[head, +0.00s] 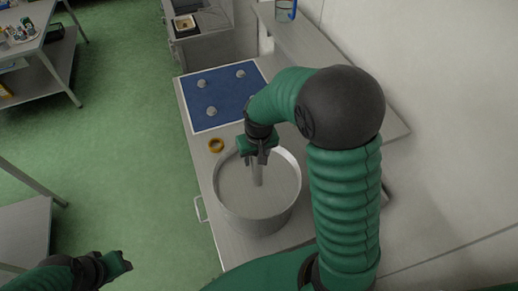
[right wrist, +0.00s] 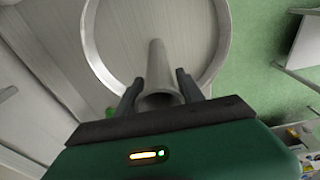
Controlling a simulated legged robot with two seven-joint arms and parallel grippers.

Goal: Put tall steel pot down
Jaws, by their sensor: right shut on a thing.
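The tall steel pot (head: 256,218) is a wide, round grey vessel with a bright rim, over the near part of the steel bench. A grey post (head: 259,176) stands in its middle. My right gripper (head: 260,158) is shut on the post's top, inside the rim. In the right wrist view the post (right wrist: 157,72) sits between the fingers of my right gripper (right wrist: 158,90), with the pot's rim (right wrist: 91,48) around it. The pot's underside is hidden, so I cannot tell whether it touches the bench. My left gripper (head: 118,263) is low at the left, away from the pot.
A wall runs along the right. Green floor (head: 125,130) lies open to the left, with another table (head: 25,42) beyond.

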